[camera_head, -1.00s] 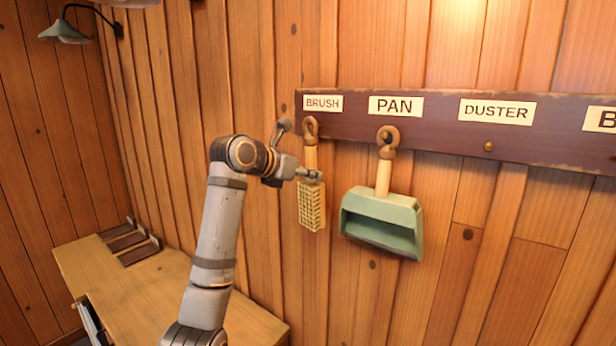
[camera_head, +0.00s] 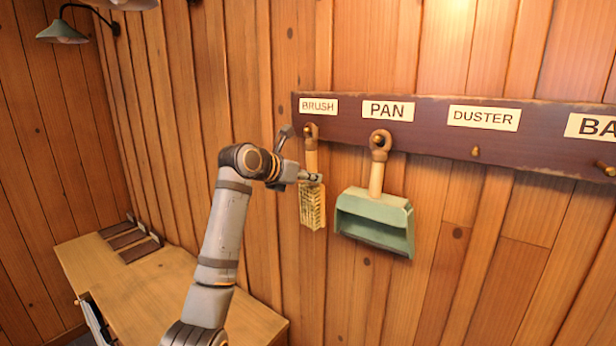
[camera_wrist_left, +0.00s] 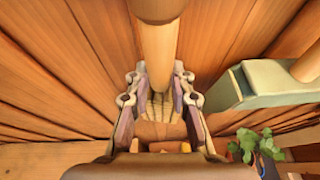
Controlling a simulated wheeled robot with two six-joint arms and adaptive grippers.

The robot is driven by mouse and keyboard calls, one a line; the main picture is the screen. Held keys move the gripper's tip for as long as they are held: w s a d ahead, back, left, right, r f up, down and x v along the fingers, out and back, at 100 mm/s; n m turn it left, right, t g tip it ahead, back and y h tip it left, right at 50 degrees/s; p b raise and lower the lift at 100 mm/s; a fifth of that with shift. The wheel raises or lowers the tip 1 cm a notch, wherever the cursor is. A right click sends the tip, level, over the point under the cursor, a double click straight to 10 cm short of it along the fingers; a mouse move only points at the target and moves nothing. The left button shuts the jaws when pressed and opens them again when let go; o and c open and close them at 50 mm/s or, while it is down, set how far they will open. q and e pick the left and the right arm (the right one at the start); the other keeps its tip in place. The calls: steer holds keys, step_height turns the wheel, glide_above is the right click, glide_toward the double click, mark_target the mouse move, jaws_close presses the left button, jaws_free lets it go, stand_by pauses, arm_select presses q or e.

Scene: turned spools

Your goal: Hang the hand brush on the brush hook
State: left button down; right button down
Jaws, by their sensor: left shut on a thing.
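The hand brush (camera_head: 312,208) hangs upright against the wall, pale bristles down and wooden handle up. The ring at its top is at the brush hook (camera_head: 308,130) under the BRUSH label. The ring appears to be around the hook, but its depth on it is hard to judge. My left gripper (camera_head: 312,178) is shut on the brush where the handle meets the head. The left wrist view shows the handle (camera_wrist_left: 158,55) running between the two fingers. My right gripper is not in view.
A green dustpan (camera_head: 375,218) hangs close right of the brush on the PAN hook. The DUSTER peg (camera_head: 475,151) is bare. A wooden bench (camera_head: 150,290) stands at lower left. A potted plant (camera_wrist_left: 255,145) shows in the left wrist view.

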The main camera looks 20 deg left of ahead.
arm_select(q)
steer(key=c, duration=1.3)
jaws_free()
steer(key=shift+s+r, duration=0.1)
steer(key=shift+o, duration=1.1)
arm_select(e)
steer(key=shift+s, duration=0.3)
arm_select(q)
steer(key=v, duration=0.7)
